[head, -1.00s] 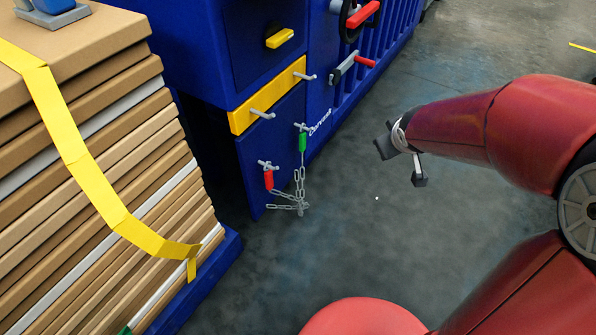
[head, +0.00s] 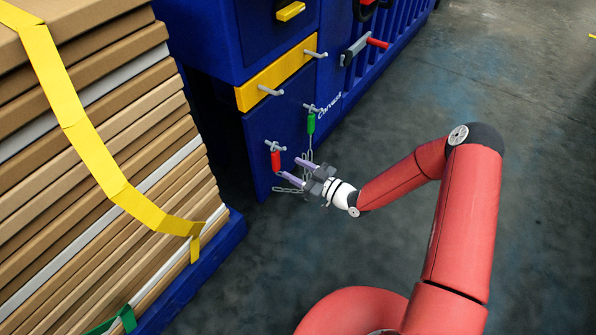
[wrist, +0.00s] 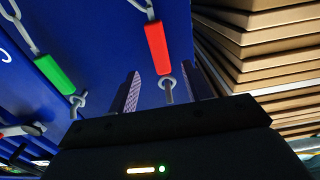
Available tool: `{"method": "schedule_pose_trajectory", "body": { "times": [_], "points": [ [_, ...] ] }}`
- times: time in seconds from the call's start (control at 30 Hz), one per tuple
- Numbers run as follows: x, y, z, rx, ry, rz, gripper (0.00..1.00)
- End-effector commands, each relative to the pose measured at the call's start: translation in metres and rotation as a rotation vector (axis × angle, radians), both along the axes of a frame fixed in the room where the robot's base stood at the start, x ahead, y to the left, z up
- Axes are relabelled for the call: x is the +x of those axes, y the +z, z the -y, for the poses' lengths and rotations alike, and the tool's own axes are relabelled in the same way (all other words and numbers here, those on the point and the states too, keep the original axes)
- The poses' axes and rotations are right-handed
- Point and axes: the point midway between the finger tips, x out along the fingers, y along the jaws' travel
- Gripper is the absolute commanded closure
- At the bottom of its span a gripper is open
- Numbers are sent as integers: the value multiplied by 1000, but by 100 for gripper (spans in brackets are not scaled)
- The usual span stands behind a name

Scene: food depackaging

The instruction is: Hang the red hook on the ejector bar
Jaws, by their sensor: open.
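The red hook (head: 276,160) hangs upright from a grey peg on the lower blue panel, with a chain below it. In the wrist view the red hook (wrist: 157,47) shows ahead, between the lines of my two fingers. My gripper (head: 289,167) is open and empty, its purple fingers pointing at the red hook from the lower right, close to it. I cannot tell whether they touch it. The yellow bar (head: 275,78) above, with two grey pegs, seems to be the ejector bar. Nothing hangs on its pegs.
A green hook (head: 311,123) hangs on another peg right of the red one, also chained. The chain (head: 310,156) runs close by my fingers. A stack of cardboard sheets (head: 100,190) stands at the left on a blue pallet. The floor at the right is clear.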

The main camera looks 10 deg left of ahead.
Motion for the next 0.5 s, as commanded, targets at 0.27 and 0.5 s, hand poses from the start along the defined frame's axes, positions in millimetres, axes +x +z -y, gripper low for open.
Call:
{"method": "schedule_pose_trajectory", "body": {
  "times": [0.27,0.5],
  "points": [
    [13,0,-35,6,3,2,51],
    [25,0,-63,3,1,0,51]
  ]
}}
